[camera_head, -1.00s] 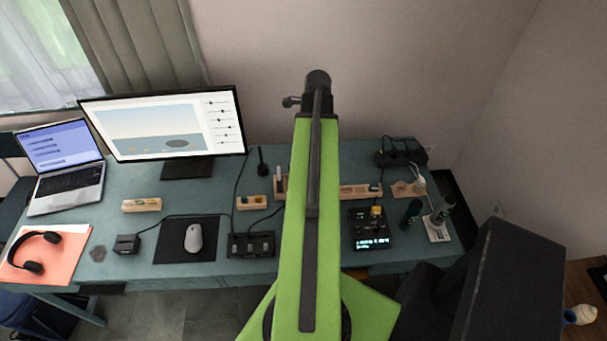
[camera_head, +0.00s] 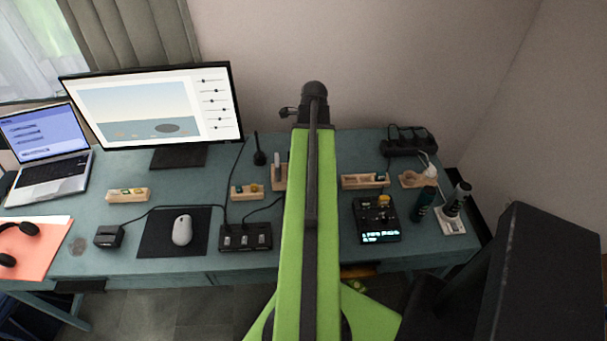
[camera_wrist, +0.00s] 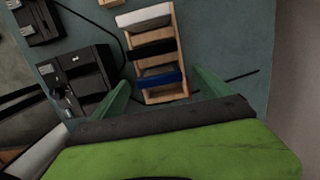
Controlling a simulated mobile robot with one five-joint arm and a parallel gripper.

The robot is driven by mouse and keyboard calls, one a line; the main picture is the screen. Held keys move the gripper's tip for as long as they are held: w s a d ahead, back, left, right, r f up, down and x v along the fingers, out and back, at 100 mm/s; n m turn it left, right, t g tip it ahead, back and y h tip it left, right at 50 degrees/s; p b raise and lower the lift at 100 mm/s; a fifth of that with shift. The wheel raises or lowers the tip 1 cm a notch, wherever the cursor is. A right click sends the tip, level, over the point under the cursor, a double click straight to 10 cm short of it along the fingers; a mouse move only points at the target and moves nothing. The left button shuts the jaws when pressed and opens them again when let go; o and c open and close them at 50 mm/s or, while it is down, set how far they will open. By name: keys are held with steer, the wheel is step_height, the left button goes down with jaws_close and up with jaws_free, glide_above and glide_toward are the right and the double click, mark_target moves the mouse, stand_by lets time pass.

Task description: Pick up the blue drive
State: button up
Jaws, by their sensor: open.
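In the wrist view, the blue drive (camera_wrist: 161,79) stands in a slot of a wooden rack (camera_wrist: 166,97), at the end nearest my gripper. A black drive (camera_wrist: 152,50) and a white drive (camera_wrist: 143,18) stand in the slots beyond it. My gripper (camera_wrist: 160,82) is open, its green fingers apart on either side of the rack's near end. Nothing is held between them. Whether the fingers are level with the drive or above it, I cannot tell. In the head view, my green arm hides the gripper and the blue drive.
Black boxes with cables (camera_wrist: 84,80) lie left of the rack in the wrist view. On the teal desk (camera_head: 290,258) stand a monitor (camera_head: 150,105), a mouse (camera_head: 182,230), a hub (camera_head: 245,237), a device with a lit display (camera_head: 377,220) and bottles (camera_head: 424,203).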

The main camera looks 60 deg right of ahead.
steer(key=f+b, duration=0.5)
steer(key=shift+w+a+f, duration=0.1)
steer(key=shift+w+a, duration=0.1)
steer(key=shift+w, duration=0.05)
steer(key=c, duration=1.6)
step_height(320, 180, up, 5)
steer(key=p, duration=0.4)
steer(key=shift+p, duration=0.4)
steer(key=s+r+p, duration=0.6)
steer(key=s, duration=0.5)
steer(key=shift+s+d, duration=0.4)
steer(key=shift+d, duration=0.05)
